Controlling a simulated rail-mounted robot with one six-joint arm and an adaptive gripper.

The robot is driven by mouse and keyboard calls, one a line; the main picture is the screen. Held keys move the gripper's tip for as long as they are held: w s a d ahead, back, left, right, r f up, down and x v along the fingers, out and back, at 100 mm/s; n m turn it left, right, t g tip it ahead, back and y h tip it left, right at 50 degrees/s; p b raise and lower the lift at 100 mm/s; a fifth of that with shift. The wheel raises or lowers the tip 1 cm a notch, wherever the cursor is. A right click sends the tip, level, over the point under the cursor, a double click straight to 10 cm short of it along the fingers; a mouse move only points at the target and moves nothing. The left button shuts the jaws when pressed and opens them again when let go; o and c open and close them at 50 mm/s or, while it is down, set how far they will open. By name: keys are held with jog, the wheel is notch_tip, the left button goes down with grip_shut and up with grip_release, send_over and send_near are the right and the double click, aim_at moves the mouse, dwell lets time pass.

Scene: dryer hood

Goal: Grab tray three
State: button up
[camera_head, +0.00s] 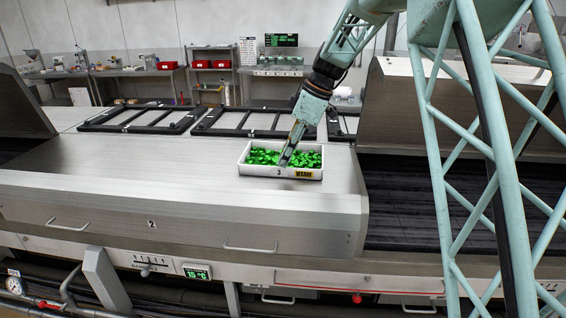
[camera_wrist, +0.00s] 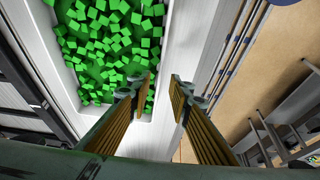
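Tray three is a white tray (camera_head: 257,171) full of green cubes (camera_head: 262,157), marked "3" and "WARM" on its front wall. It sits on the steel hood top near its right end. My gripper (camera_head: 285,163) points down at the tray's front wall. In the wrist view my gripper (camera_wrist: 161,88) is open, with its two fingers apart. The left finger is over the cubes (camera_wrist: 110,40) inside the tray and the right finger is outside, with the tray's white wall (camera_wrist: 174,45) between them. Whether either finger touches the wall cannot be told.
The steel hood (camera_head: 150,170) marked "2" is clear left of the tray. Black frames (camera_head: 140,118) lie behind it. To the right is a dark open bed (camera_head: 400,205) below a raised hood (camera_head: 390,110). A teal lattice column (camera_head: 490,150) stands at right.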

aim_at(279, 168)
jog(key=shift+f, duration=0.1)
dwell(0.3)
jog(key=shift+p+x, duration=0.4)
jog(key=shift+x, duration=2.05)
grip_shut()
